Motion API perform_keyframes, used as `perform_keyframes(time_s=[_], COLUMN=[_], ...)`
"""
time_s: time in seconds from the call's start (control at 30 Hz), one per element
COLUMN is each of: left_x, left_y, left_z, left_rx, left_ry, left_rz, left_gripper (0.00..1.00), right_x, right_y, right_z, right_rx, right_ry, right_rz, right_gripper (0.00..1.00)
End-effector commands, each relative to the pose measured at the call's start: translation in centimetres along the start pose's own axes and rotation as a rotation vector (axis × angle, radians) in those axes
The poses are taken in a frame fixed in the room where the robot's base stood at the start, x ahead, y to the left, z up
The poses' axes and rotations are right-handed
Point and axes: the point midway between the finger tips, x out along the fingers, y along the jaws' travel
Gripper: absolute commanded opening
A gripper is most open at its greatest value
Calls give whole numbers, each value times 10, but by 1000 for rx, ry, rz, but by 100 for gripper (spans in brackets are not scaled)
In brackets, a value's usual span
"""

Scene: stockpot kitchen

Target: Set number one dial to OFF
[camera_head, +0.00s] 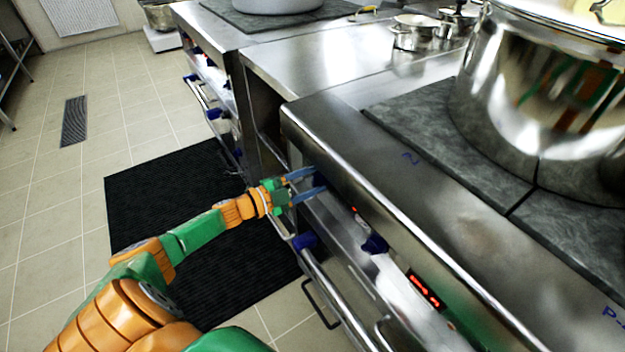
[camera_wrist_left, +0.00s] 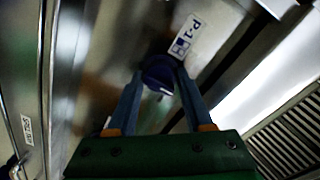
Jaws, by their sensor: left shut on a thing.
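The number one dial (camera_wrist_left: 158,74) is a dark blue round knob on the steel front panel, beside a white label reading P-1 (camera_wrist_left: 188,35) in the left wrist view. My left gripper (camera_head: 318,181) reaches to the panel under the stove's front edge, and its blue fingers are shut on the dial, one on each side. In the head view the dial is hidden by the edge and the fingers. I cannot read the dial's setting. My right gripper is not in view.
Another blue dial (camera_head: 376,244) and a red lit display (camera_head: 424,290) are further right on the panel. A rail (camera_head: 335,295) runs below. A large steel pot (camera_head: 540,90) stands on the dark cooktop (camera_head: 420,125). A black mat (camera_head: 150,190) covers the floor.

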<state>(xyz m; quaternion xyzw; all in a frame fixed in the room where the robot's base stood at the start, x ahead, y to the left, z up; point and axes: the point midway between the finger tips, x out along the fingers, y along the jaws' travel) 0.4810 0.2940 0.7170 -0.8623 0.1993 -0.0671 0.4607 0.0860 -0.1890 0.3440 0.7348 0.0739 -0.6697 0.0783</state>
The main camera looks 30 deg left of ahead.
Motion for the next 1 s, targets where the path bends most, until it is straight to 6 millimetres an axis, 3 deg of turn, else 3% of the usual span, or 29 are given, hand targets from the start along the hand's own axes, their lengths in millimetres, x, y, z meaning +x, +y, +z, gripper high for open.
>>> perform_keyframes(time_s=[0.1, 0.13, 0.2, 0.57, 1.0], left_x=[0, 0, 0, -4, -68], left_y=[-2, -2, -2, -1, -1], left_z=[0, 0, 0, 0, 0], left_rx=[1, 1, 1, 0, 0], left_ry=[-1, -1, 0, -1, -1], left_rz=[-4, -4, -4, 0, 0], left_gripper=[0, 59, 78, 81, 81], right_x=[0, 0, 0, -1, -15], right_y=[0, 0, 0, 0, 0], right_z=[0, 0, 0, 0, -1], right_rx=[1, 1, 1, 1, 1], right_ry=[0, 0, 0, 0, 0], right_rz=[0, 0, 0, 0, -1], right_gripper=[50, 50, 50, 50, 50])
